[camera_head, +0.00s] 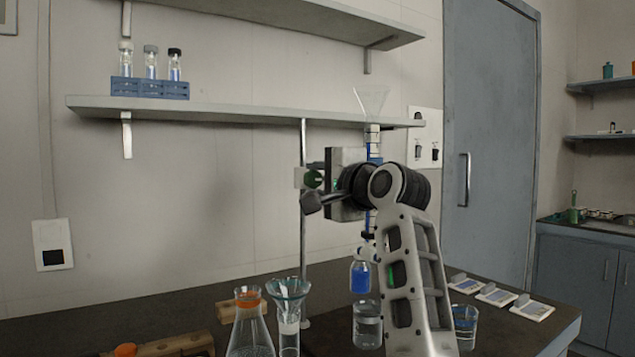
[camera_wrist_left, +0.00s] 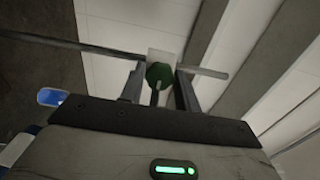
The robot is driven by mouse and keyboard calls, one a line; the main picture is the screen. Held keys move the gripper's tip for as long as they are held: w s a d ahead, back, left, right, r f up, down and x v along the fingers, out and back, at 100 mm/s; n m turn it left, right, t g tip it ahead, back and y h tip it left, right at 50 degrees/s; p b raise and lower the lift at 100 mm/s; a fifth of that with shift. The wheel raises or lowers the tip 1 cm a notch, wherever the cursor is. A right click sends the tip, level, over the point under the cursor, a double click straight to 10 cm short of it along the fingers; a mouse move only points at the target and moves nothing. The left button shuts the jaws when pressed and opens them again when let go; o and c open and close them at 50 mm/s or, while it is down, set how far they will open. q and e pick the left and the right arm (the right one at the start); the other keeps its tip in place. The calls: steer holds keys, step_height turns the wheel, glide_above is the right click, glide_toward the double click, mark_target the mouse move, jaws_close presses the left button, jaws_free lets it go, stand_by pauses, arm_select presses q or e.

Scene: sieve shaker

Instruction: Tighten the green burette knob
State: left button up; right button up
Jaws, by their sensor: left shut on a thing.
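The green burette knob (camera_head: 313,178) is on a pale clamp block on the upright stand rod (camera_head: 303,245). It also shows in the left wrist view (camera_wrist_left: 158,73), between my two fingers. My left gripper (camera_head: 315,184) reaches it from the right and is shut on it; its fingertips also show in the wrist view (camera_wrist_left: 157,88). The burette (camera_head: 374,145) holds blue liquid, with a clear funnel (camera_head: 371,101) on top. My wrist hides part of the burette. My right gripper is not in view.
An orange-necked flask (camera_head: 249,328) and a glass funnel (camera_head: 289,291) stand front left. A glass (camera_head: 465,325) stands right of my arm. A shelf (camera_head: 240,110) runs behind.

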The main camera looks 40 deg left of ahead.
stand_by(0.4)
arm_select(q)
steer(key=o, duration=1)
steer(key=shift+c, duration=0.2)
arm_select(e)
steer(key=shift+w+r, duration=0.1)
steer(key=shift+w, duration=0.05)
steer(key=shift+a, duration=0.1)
arm_select(q)
steer(key=shift+d, duration=0.15)
steer(key=b+v, duration=0.2)
steer(key=v, duration=1.3)
steer(key=shift+d, duration=0.4)
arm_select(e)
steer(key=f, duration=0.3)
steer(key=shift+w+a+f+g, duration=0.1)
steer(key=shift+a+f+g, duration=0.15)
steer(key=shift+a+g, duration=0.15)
arm_select(q)
steer(key=shift+s, duration=0.15)
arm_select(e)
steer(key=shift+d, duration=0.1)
